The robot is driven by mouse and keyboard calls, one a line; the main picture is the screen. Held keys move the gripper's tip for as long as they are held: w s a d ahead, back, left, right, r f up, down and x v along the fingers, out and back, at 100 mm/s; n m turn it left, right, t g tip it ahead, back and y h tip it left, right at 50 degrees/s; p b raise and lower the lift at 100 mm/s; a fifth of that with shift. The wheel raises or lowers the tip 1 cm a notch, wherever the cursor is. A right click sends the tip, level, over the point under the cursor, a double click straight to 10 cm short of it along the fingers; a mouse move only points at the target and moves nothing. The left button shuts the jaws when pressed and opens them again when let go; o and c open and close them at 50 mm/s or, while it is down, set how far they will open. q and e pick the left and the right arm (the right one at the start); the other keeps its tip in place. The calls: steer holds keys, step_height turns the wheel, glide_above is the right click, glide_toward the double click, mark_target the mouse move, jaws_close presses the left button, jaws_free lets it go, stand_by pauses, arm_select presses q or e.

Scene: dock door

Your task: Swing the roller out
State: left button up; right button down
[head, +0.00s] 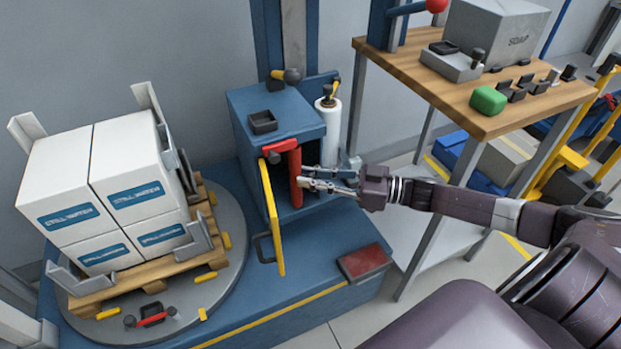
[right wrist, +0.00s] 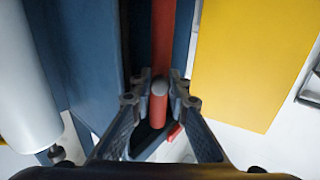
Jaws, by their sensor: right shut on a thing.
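The red roller (head: 296,178) hangs upright at the open front of the blue cabinet (head: 252,108), from a short red piece at its top. My right gripper (head: 304,176) reaches in from the right and is shut on the roller. In the right wrist view the red roller (right wrist: 159,104), with a grey round end, sits between the two fingers of my right gripper (right wrist: 161,82). The yellow door (head: 271,220) of the cabinet stands open to the left of the roller. My left gripper is not in view.
A white film roll (head: 328,130) stands upright just right of the cabinet. White boxes (head: 105,195) on a wooden pallet sit on the round turntable (head: 228,270) at left. A workbench (head: 430,88) stands behind my right arm. A red pedal (head: 364,262) lies on the blue base.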

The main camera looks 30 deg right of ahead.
steer(key=c, duration=2.1)
jaws_free()
